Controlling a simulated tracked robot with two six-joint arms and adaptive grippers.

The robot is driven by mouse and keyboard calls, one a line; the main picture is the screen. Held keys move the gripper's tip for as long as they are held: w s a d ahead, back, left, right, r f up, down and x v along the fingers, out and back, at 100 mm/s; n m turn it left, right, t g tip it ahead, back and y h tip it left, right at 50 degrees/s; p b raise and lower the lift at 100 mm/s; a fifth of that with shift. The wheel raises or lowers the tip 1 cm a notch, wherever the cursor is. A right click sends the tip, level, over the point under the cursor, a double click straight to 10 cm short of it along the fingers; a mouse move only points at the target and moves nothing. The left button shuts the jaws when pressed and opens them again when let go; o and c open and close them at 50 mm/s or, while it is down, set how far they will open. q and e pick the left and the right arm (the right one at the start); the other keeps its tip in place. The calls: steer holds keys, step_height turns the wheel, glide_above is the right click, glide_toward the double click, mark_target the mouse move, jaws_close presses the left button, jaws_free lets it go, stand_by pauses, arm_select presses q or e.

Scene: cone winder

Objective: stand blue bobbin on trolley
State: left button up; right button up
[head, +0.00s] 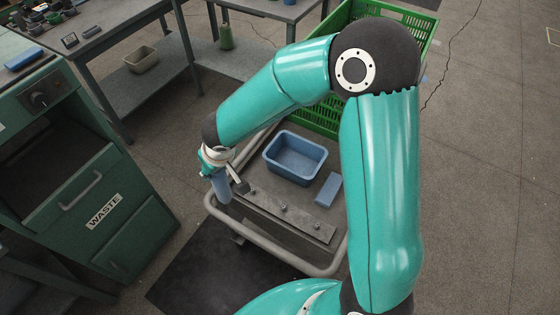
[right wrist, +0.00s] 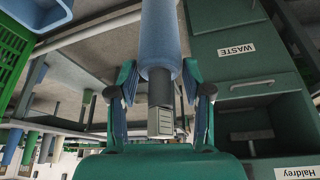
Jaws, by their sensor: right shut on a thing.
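My right gripper (head: 218,160) is shut on a blue bobbin (head: 221,187), over the left side of the grey trolley (head: 272,188). The bobbin hangs roughly upright below the gripper, close to the trolley's left rail; whether it touches anything is not clear. In the right wrist view, the bobbin (right wrist: 160,35) extends away from between the fingers of the right gripper (right wrist: 163,92). The trolley carries a metal strip (head: 270,203) with several short pegs along its near side. My left gripper is not in view.
A blue tray (head: 318,155) and a blue block (head: 328,189) sit on the trolley. A green crate (head: 325,118) stands at its far end. A green waste cabinet (head: 125,232) stands left. Tables with bobbins are at the back left. The floor at right is clear.

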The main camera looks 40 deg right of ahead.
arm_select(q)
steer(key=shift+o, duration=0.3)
arm_select(e)
steer(key=shift+s+d, duration=0.1)
steer(key=shift+d, duration=0.05)
arm_select(q)
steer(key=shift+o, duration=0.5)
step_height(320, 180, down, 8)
steer(key=b, duration=0.8)
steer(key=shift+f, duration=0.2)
arm_select(e)
steer(key=s+d+f+n, duration=0.1)
steer(key=s+d+f, duration=0.3)
steer(key=d, duration=0.3)
steer(key=s+d+f+n+y, duration=0.1)
steer(key=s+d+f, duration=0.3)
steer(key=d+f, duration=0.2)
steer(key=shift+s+d+f+n, duration=0.3)
steer(key=shift+s+d, duration=0.05)
steer(key=shift+d, duration=0.7)
arm_select(q)
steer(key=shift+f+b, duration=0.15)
steer(key=shift+b, duration=0.2)
arm_select(e)
steer(key=shift+f, duration=0.15)
